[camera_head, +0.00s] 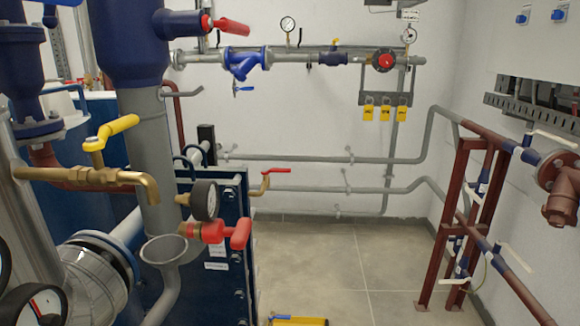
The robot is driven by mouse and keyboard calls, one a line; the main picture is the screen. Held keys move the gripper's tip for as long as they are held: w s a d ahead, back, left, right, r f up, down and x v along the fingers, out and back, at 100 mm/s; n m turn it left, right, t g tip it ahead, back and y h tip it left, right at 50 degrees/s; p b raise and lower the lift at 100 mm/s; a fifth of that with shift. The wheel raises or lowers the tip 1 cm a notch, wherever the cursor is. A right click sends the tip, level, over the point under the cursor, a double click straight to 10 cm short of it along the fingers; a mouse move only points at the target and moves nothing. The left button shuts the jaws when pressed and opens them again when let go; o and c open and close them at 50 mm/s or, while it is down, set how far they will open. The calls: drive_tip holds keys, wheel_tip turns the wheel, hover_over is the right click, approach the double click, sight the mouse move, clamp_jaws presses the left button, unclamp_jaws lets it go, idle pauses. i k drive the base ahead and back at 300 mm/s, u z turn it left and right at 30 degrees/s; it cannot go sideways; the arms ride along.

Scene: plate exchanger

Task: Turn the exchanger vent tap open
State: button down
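A brass tap (85,176) with a yellow lever handle (118,127) is at the left. Its spout bends down above a grey open funnel (163,250), apart from it. The lever points right and slightly up; I cannot tell whether the tap is open. The dark blue plate exchanger (228,193) stands behind and to the right. A red-handled valve (225,232) and a small brass valve with a red lever (275,171) are near it. No label shows which is the vent tap. My gripper is out of view.
A black-rimmed gauge (204,200) sits close beside the red-handled valve. A thick grey pipe (146,155) rises behind the spout. A yellow object (299,321) is cut off at the bottom edge. The tiled floor (330,265) is clear up to the red-brown pipe frame (449,240).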

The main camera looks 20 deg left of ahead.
sight(277, 170)
drive_tip(key=z, duration=0.05)
drive_tip(key=i, duration=2)
drive_tip(key=u, duration=3.55)
